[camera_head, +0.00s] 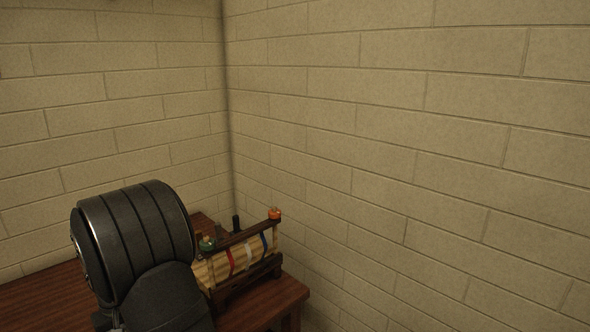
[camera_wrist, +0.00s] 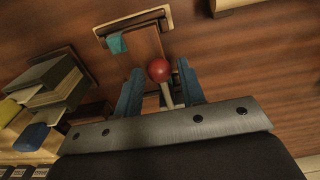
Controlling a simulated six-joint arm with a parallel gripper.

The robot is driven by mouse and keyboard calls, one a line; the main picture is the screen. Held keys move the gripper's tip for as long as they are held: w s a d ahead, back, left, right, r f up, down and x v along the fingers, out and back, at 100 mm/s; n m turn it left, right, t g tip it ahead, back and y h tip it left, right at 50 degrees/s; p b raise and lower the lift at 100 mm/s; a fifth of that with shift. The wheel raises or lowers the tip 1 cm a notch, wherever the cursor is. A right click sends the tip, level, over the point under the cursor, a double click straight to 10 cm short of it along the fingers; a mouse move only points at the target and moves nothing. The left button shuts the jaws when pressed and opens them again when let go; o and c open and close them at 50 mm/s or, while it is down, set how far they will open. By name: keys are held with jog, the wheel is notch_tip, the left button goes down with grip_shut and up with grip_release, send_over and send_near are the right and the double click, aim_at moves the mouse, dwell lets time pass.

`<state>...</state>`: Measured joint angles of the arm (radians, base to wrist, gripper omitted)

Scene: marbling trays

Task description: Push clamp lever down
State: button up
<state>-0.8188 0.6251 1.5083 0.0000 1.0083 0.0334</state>
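In the wrist view, a clamp lever with a red ball knob (camera_wrist: 158,70) and a pale metal rod stands over the brown wooden surface. My gripper (camera_wrist: 160,66) has two blue fingers spread apart, one on each side of the knob. Gaps show between the knob and both fingers, so it does not look gripped. The lower end of the rod is hidden behind my gripper's metal plate. A framed panel (camera_wrist: 141,42) with a teal piece (camera_wrist: 117,43) lies just beyond the fingers. In the head view, my dark arm hides the gripper and lever.
In the head view, a wooden rack (camera_head: 268,266) with a striped pale roll, orange knob (camera_head: 274,213) and green knob (camera_head: 207,243) stands near the table's right end, close to the block wall (camera_head: 400,150). In the wrist view, a dark box (camera_wrist: 55,82) and coloured pieces lie left.

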jog(key=shift+r, duration=3.05)
notch_tip(320, 180, down, 6)
jog(key=shift+r, duration=0.1)
jog(key=shift+w+a+r, duration=0.2)
jog(key=shift+w+r, duration=0.05)
jog(key=shift+r, duration=0.3)
